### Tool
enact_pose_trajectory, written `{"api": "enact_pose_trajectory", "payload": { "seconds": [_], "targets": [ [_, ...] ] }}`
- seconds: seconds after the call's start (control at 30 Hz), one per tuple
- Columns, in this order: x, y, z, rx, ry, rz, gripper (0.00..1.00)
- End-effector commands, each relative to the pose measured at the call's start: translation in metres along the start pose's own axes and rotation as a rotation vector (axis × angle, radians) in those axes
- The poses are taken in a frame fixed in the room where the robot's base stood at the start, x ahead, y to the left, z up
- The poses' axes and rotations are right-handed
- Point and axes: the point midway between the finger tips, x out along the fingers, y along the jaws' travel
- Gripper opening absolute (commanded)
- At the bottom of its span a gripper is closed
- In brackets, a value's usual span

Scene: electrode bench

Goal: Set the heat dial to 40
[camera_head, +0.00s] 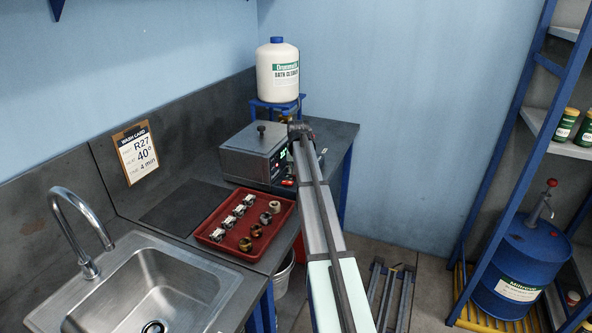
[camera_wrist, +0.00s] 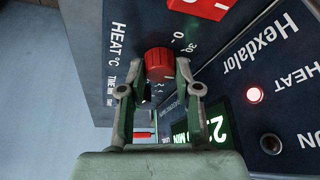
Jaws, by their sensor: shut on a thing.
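In the wrist view my gripper (camera_wrist: 159,88) is shut on a red dial (camera_wrist: 158,62) on a dark panel, one finger on each side. "HEAT °C" is printed to its left, and scale figures 0 and 30 show above and to its right. The fingers hide the rest of the scale, so I cannot tell the exact setting. In the head view the dark heated bath unit (camera_head: 248,161) stands at the back of the bench. My arm reaches to its right side, and the gripper's fingers are not clear there. A wash card (camera_head: 137,153) on the splashback reads R27, 40° and 4 min.
A second red control (camera_wrist: 205,8) is cut off at the wrist view's top edge. A lit red lamp (camera_wrist: 254,95) and green display (camera_wrist: 200,133) are nearby. A red tray (camera_head: 222,247) of small parts sits before the unit. A white cleaner jug (camera_head: 277,75) stands behind.

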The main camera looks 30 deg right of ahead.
Motion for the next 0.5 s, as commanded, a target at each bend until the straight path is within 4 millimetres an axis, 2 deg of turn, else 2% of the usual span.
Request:
{"api": "enact_pose_trajectory", "payload": {
  "seconds": [0.37,0.4,0.47,0.5],
  "targets": [
    [0.0007,-0.0001,0.0017,0.005,-0.005,0.001,0.0],
    [0.0007,-0.0001,0.0017,0.005,-0.005,0.001,0.36],
    [0.0006,-0.0001,0.0016,0.005,-0.005,0.002,0.57],
    [0.0006,-0.0001,0.0015,0.005,-0.004,0.001,0.58]
  ]
}}
